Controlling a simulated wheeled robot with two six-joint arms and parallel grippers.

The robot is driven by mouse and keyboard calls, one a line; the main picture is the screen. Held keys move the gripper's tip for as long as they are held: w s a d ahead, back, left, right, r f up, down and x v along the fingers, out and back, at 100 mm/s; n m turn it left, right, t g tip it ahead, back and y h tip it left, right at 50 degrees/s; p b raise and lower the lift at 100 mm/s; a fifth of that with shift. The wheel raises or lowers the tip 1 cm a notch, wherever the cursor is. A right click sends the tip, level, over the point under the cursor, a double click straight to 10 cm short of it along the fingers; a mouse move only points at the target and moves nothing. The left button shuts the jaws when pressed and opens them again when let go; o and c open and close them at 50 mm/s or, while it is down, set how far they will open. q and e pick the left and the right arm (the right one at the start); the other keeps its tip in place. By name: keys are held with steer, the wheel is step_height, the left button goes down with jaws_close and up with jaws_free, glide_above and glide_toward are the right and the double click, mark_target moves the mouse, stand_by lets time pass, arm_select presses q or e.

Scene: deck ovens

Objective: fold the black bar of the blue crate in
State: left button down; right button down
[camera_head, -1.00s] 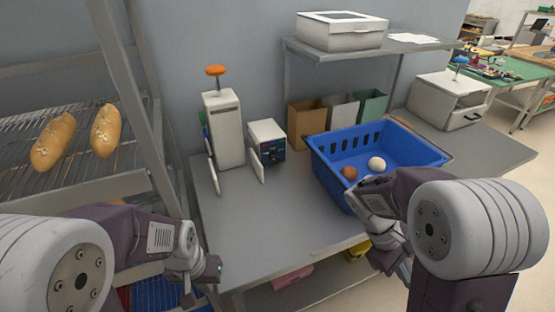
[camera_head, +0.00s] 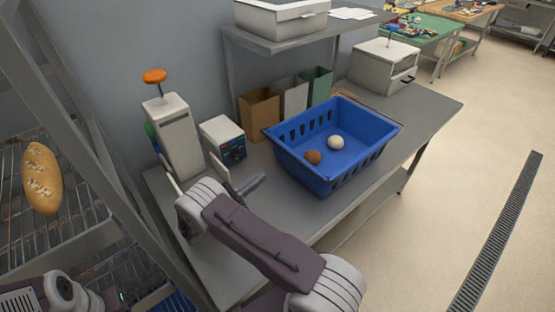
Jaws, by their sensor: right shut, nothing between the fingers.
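The blue crate (camera_head: 345,168) stands on the grey table, with slotted walls and an open top. A brown egg-like ball (camera_head: 313,157) and a white one (camera_head: 336,142) lie inside it. A thin dark edge shows at its left rim; I cannot clearly make out the black bar or its position. My right gripper (camera_head: 253,185) is shut and empty, left of the crate and apart from it, beyond my bent right arm. My left arm shows only at the bottom left corner; its fingers are not seen.
A white box with dials (camera_head: 223,138) and a tall white device with an orange knob (camera_head: 175,135) stand left of the crate. Paper bags (camera_head: 259,112) stand behind it, under a shelf (camera_head: 300,36). A bread rack is at far left.

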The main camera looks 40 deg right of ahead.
steer(key=p+x, duration=0.3)
steer(key=x, duration=0.6)
steer(key=shift+w+d, duration=0.2)
steer(key=shift+d, duration=0.2)
steer(key=shift+r+y+p, duration=0.3)
steer(key=shift+r+p, duration=0.1)
steer(key=shift+p, duration=0.4)
